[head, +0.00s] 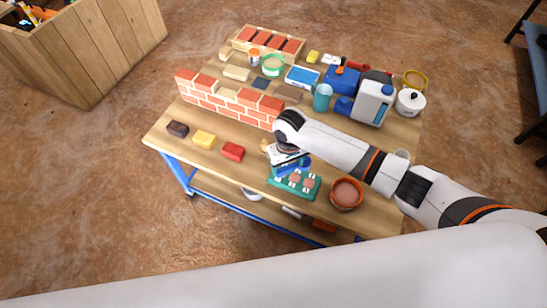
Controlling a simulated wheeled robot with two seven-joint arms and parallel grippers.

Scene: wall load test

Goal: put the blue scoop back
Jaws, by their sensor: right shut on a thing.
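My right arm comes in from the right, and its gripper (286,160) is low over the front middle of the workbench. It is shut on a blue thing that looks like the blue scoop (291,168). The scoop is partly hidden by the gripper, and is just above or at the back edge of a green tray (275,182) holding several round pinkish things. I cannot tell whether the scoop touches the tray. A terracotta bowl (346,195) with brownish contents stands right of the tray. My left gripper is not in view.
The wooden workbench (220,172) has a low brick wall (228,102) behind the gripper. Dark, yellow and red blocks (232,152) lie at front left. A white jug (372,103), a blue container (342,79) and a teal cup (322,97) crowd the back right.

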